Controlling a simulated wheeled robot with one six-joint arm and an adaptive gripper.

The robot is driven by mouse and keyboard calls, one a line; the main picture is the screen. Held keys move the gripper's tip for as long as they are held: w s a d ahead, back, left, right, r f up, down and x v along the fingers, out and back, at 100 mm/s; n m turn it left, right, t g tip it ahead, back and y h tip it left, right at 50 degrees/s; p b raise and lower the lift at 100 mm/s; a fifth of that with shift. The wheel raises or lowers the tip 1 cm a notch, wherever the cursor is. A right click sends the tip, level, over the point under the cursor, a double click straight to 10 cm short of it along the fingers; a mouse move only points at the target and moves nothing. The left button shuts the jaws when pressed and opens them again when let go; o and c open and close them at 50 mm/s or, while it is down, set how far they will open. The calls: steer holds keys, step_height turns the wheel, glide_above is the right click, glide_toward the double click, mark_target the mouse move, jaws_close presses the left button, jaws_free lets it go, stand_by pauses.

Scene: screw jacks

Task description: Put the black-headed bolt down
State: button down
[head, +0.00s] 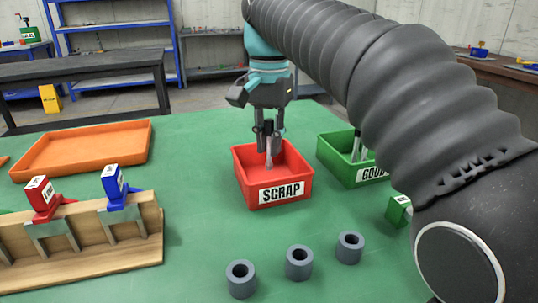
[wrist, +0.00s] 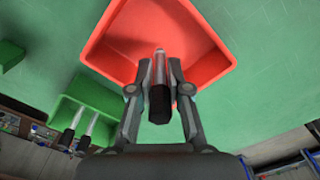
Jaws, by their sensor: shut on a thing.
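My gripper (head: 268,140) is over the red bin labelled SCRAP (head: 272,193), pointing down. It is shut on the black-headed bolt (head: 269,153), whose pale shank hangs down towards the bin floor. In the wrist view the bolt's black head (wrist: 159,105) sits between the fingers (wrist: 158,92), with the grey shank beyond it over the red bin (wrist: 160,12). I cannot tell whether the bolt's tip touches the bin floor. The part of the bin that shows holds no other bolt.
A green bin labelled GOOD (head: 370,178) stands right of the red bin and holds bolts (wrist: 78,126). An orange tray (head: 85,148) and a wooden rack (head: 85,235) with red and blue jacks are at left. Three grey rings (head: 299,262) stand in front.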

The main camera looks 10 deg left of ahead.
mark_target(269, 164)
steer(key=shift+f, duration=1.4)
steer(key=shift+f, duration=0.15)
steer(key=c, duration=1.1)
jaws_free()
steer(key=shift+r+p, duration=0.6)
steer(key=shift+r, duration=3.3)
